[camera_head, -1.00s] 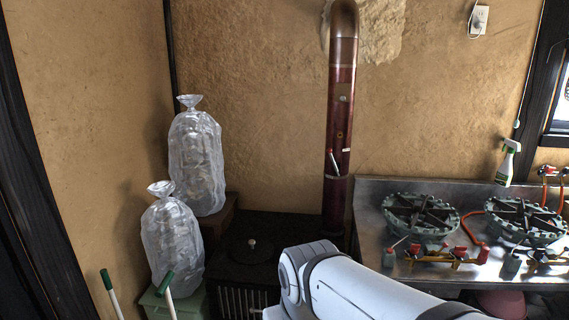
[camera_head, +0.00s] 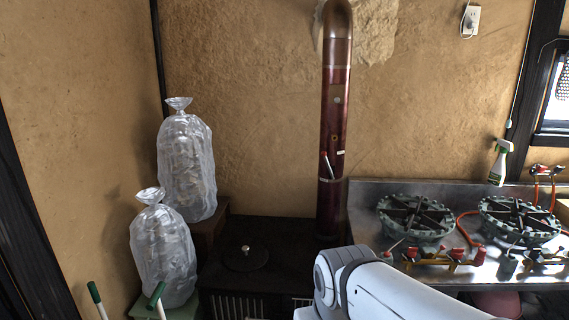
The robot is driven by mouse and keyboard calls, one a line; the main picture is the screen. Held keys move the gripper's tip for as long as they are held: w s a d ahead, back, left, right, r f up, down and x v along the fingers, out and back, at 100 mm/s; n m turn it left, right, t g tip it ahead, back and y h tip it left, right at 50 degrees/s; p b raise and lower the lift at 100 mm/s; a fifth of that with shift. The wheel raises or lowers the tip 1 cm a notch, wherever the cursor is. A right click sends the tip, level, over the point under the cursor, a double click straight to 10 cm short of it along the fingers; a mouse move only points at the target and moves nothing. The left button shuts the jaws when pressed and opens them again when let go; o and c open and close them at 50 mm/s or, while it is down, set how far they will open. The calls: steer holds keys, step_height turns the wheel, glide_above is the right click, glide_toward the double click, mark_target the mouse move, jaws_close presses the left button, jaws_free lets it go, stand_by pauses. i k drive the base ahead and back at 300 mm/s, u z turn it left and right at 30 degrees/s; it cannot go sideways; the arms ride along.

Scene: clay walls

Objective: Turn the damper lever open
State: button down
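A dark red stovepipe (camera_head: 334,100) rises from behind the black stove (camera_head: 262,262) and bends at the top of the picture. My gripper is not visible.
Two tied clear bags (camera_head: 186,165) (camera_head: 163,250) stand at the left. A steel counter (camera_head: 365,195) with gas burners (camera_head: 415,216) and a spray bottle (camera_head: 500,162) is at the right. The wall space left of the pipe is clear.

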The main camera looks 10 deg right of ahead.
mark_target(329, 166)
steer(key=i, duration=0.95)
